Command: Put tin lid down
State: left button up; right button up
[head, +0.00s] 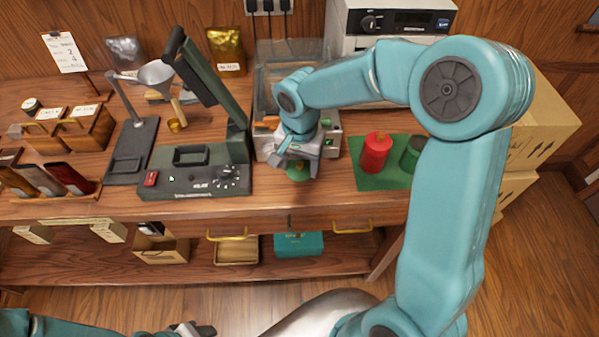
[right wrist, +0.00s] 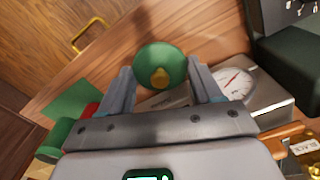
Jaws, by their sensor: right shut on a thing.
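The round green tin lid (right wrist: 160,60) with a gold knob is between the fingers of my right gripper (right wrist: 160,80), which is shut on it. In the head view the lid (head: 298,174) shows as a green piece under my right gripper (head: 297,163), near the table's front edge; whether it touches the wood I cannot tell.
A scale with a dial (right wrist: 235,85) stands close behind the right gripper. A dark green press (head: 200,176) stands to the left. Bare wood (head: 335,195) lies between the gripper and the mat. Cartons (head: 535,130) are at the far right.

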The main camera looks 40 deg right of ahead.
aim_at(300, 174)
notch_tip(300, 174, down, 4)
jog(key=shift+s+r, duration=0.1)
jog(key=shift+f, duration=0.35)
jog(key=shift+f, duration=0.1)
jog(key=o, duration=1)
jog(key=shift+o, duration=0.2)
